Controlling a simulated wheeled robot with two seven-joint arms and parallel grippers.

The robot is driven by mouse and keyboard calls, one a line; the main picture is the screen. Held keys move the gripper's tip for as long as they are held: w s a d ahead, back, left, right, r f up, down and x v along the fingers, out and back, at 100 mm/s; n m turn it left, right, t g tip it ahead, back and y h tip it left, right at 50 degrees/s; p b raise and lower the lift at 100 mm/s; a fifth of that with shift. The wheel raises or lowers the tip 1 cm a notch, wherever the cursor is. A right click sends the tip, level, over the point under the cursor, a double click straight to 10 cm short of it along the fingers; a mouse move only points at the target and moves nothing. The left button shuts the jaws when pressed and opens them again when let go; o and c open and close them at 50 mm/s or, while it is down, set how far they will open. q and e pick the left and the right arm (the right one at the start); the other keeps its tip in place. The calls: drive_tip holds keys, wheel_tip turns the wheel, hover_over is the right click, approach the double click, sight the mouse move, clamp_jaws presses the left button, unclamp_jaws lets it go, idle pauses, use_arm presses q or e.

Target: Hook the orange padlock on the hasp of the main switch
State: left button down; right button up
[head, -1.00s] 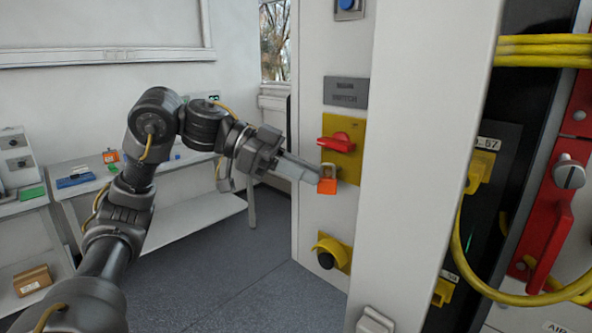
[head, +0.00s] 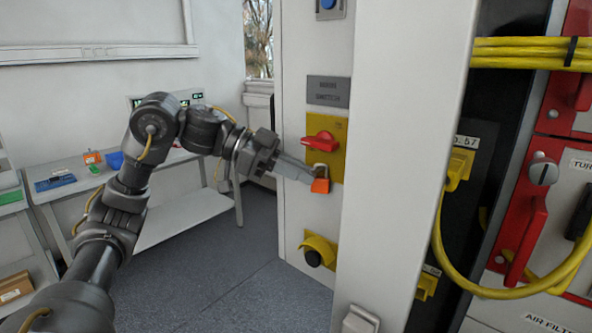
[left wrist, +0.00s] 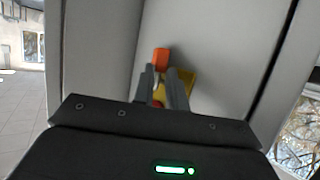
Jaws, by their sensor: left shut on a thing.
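The orange padlock (head: 320,186) is at the fingertips of my left gripper (head: 308,178), which is shut on it. The padlock looks slightly tilted, with its shackle upward at the lower edge of the yellow main switch plate (head: 340,160). The red switch handle (head: 320,140) is just above. The hasp is not clearly visible, and I cannot tell whether the shackle goes through it. In the left wrist view the padlock (left wrist: 160,58) shows at the tips of the gripper (left wrist: 162,72), with the yellow plate (left wrist: 187,80) partly behind the fingers. My right gripper is not in view.
The switch is on a pale cabinet panel (head: 300,60). A yellow-collared black knob (head: 316,252) sits below it. A wide white upright (head: 400,130) stands close on the right. Yellow cables (head: 530,48) hang farther right. A bench (head: 180,215) stands behind my arm; floor is clear.

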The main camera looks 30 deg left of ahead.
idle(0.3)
use_arm(q)
drive_tip(key=c, duration=1.5)
unclamp_jaws()
drive_tip(key=shift+s, duration=0.1)
drive_tip(key=shift+c, duration=0.2)
drive_tip(key=shift+o, duration=1)
drive_tip(key=shift+s, duration=0.1)
drive_tip(key=shift+d+r, duration=0.1)
drive_tip(key=shift+r, duration=0.05)
drive_tip(key=b+v, duration=0.1)
drive_tip(key=v, duration=0.9)
drive_tip(key=shift+s+a, duration=0.25)
drive_tip(key=shift+a, duration=0.1)
